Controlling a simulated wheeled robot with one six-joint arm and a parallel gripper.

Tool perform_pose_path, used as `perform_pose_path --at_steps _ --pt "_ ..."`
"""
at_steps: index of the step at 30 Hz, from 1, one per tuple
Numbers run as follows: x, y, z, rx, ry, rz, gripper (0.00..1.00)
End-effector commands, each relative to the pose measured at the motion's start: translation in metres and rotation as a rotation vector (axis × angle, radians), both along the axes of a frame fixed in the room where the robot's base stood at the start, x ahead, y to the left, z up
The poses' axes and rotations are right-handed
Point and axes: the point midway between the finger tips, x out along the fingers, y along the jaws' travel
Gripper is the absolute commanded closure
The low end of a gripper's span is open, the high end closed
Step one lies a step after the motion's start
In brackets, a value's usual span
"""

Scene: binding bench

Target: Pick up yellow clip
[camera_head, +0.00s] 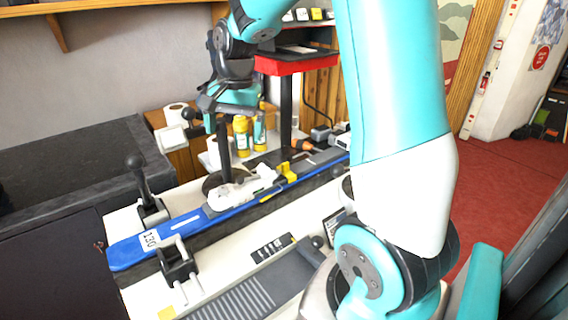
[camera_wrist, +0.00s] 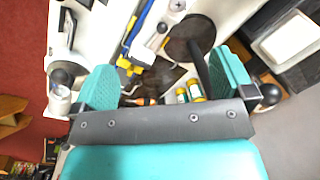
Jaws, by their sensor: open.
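The yellow clip (camera_head: 289,172) sits on the blue ski (camera_head: 190,228), beyond the white binding (camera_head: 235,192). In the wrist view, a small yellow piece (camera_wrist: 125,63) beside the left finger appears to be the same clip, partly close to the finger's edge. My gripper (camera_head: 228,108) hangs above the bench, above and left of the clip in the head view. In the wrist view its two teal fingers (camera_wrist: 165,82) are wide apart, with nothing held between them. I cannot tell the exact height above the clip.
A dark upright post on a round base (camera_head: 212,183) stands beside the ski, and shows between the fingers in the wrist view. Yellow-labelled bottles (camera_head: 241,140) stand behind. A red-topped stand (camera_head: 296,64) rises at the back. Black clamps (camera_head: 178,262) flank the ski.

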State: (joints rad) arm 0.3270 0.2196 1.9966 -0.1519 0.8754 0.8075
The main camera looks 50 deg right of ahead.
Motion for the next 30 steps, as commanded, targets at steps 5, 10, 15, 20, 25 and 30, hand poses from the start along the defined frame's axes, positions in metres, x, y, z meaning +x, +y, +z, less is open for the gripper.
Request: perform_pose_path --at_steps 5,10,15,20,25,30 --pt "0.008 -0.127 -0.011 -0.034 0.082 -0.591 0.0" --pt "0.001 -0.167 -0.025 -0.045 0.107 -0.788 0.0" --pt "-0.001 -0.169 -0.058 -0.044 0.112 -0.797 0.0" --pt "-0.001 -0.168 -0.095 -0.044 0.11 -0.794 0.0" --pt "-0.001 -0.168 -0.126 -0.044 0.107 -0.792 0.0" --pt "0.0 -0.169 -0.14 -0.045 0.104 -0.792 0.0"
